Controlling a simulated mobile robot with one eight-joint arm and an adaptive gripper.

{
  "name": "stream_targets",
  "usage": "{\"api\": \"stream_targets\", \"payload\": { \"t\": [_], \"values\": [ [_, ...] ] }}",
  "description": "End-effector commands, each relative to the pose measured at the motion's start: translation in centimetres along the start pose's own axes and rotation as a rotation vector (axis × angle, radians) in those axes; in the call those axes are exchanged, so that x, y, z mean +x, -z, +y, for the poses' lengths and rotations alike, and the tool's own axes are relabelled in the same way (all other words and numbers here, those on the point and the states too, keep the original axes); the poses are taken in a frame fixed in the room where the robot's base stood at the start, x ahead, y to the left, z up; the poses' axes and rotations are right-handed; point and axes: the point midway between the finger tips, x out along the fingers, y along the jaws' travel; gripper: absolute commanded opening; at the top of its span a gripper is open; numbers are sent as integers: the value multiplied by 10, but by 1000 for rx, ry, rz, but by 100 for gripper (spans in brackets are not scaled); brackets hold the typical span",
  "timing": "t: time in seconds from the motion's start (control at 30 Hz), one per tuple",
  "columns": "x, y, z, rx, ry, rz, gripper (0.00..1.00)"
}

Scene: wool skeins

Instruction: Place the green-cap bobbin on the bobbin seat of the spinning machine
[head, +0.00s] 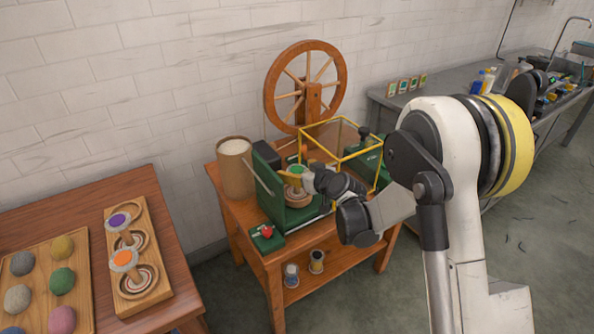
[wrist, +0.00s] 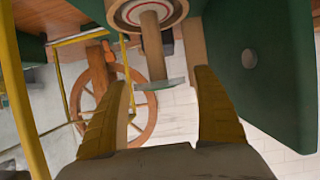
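The green-cap bobbin (head: 296,170) stands upright in the green spinning machine (head: 268,186), with its wide base (head: 298,199) low down at the bobbin seat. Whether the base is fully seated cannot be told. My gripper (head: 307,178) is right beside the bobbin, on its right in the head view. In the wrist view, which looks upside down, the bobbin's shaft and greenish cap (wrist: 165,84) show between and just past my two spread yellowish fingers (wrist: 163,78). The fingers are open, with gaps to the bobbin. The seat itself is hidden under the base.
A yellow frame (head: 343,157) stands around the machine's right side, close to my wrist. A red button box (head: 267,237) sits at the front. A wooden rack (head: 151,291) holds purple-cap (head: 120,222) and orange-cap (head: 125,261) bobbins. A spoked wheel (head: 306,83) stands behind.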

Motion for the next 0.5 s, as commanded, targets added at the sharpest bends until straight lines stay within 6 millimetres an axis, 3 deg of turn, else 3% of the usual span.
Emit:
{"api": "stream_targets", "payload": {
  "t": [0.33,0.5],
  "values": [
    [-2,5,0,0,0,0,77],
    [-30,6,1,2,-2,0,77]
  ]
}}
